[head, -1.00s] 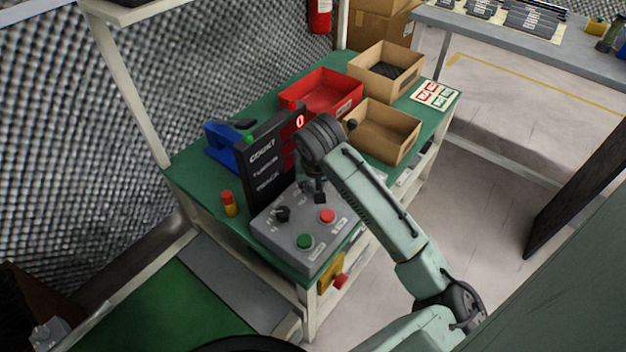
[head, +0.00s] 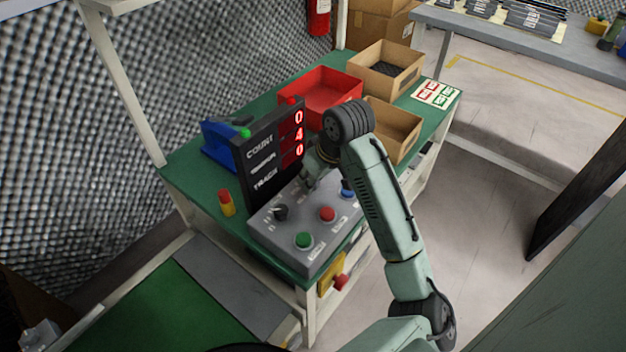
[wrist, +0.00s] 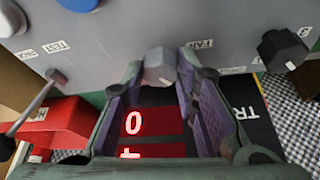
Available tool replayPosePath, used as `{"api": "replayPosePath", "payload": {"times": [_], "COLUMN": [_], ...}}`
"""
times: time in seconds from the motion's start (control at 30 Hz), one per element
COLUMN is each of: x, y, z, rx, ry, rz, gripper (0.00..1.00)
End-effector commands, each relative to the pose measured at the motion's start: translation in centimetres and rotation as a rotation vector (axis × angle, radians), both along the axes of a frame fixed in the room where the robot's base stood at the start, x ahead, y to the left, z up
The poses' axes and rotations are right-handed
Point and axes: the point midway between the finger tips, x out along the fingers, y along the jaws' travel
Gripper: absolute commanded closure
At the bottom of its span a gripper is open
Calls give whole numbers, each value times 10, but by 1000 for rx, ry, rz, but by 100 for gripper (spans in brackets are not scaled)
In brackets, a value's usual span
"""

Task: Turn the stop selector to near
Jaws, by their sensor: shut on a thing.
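A grey faceted knob (wrist: 158,66), which I take to be the stop selector, stands on the grey control box (head: 272,236). A FAR label (wrist: 200,44) lies to its right in the wrist view. The knob's pointer mark is not clear. My gripper (wrist: 160,80) has its fingers on either side of the knob and is shut on it. In the head view my gripper (head: 312,182) is at the back of the box, and its wrist hides the knob.
A black knob (head: 281,212), green button (head: 304,240), red button (head: 327,214) and blue button (head: 347,190) are close by. A toggle lever (wrist: 32,108) stands left in the wrist view. The display (head: 272,155) rises behind the box. Bins, including a red one (head: 330,92), stand beyond.

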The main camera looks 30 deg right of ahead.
Motion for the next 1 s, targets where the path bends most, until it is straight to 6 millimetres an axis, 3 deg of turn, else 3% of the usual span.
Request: {"api": "replayPosePath", "payload": {"times": [0.4,0.93,0.97,1.0], "x": [0,0,0,0], "y": [0,-1,-1,-1], "z": [-1,-1,-1,-1], "rx": [1,1,1,1], "ry": [4,5,5,5], "rz": [187,209,209,209], "gripper": [100,100,71,68]}}
